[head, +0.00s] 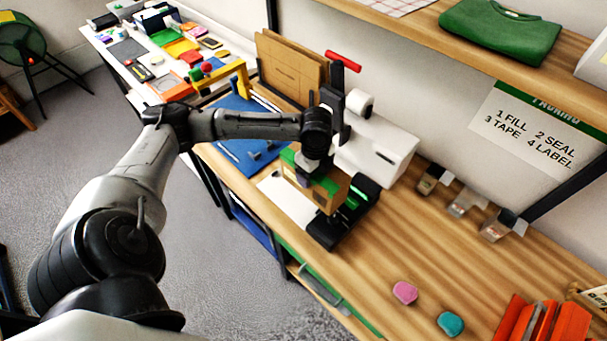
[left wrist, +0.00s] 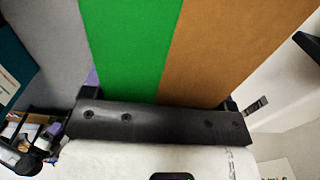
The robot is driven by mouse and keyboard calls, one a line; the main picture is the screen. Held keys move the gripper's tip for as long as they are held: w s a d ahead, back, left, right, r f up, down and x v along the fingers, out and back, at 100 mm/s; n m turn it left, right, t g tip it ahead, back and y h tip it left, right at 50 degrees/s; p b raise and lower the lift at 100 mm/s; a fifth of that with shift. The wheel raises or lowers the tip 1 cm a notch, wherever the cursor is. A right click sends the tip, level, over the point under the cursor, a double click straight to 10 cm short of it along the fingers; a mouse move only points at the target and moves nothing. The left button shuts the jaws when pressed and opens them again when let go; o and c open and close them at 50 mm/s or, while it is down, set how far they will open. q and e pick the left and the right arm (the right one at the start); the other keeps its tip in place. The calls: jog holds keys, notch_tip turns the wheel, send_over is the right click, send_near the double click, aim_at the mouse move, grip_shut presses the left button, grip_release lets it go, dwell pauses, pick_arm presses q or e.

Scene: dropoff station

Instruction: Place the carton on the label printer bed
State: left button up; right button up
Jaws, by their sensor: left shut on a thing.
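The carton (head: 328,191) is a small brown box with a green band, over the bench near the white label printer (head: 385,148). My left gripper (head: 308,172) reaches it from above and is shut on it. A pale flat plate (head: 292,204), possibly the printer bed, shows partly under and left of the carton; whether they touch I cannot tell. In the left wrist view the carton (left wrist: 240,45) fills the top, its green band beside bare brown card, close against my left gripper (left wrist: 160,105). Its fingertips are hidden. My right gripper is not in view.
A black device with a green display (head: 362,193) stands just right of the carton. Pink (head: 405,292) and teal (head: 450,323) items lie in front. The bench right of the device is mostly clear.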

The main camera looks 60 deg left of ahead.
pick_arm(q)
jog(key=a+f, duration=0.1)
jog(key=a, duration=0.1)
jog(key=a+f, duration=0.3)
jog(key=a, duration=0.2)
jog(key=shift+w+f, duration=0.15)
jog(key=shift+w, duration=0.05)
jog(key=shift+f+b, duration=0.5)
jog(key=shift+f, duration=1.45)
jog(key=o, duration=0.9)
jog(key=shift+f, duration=0.2)
jog(key=shift+r, duration=0.15)
notch_tip(320, 180, up, 12)
jog(key=shift+r+p, duration=0.1)
jog(key=shift+p, duration=0.55)
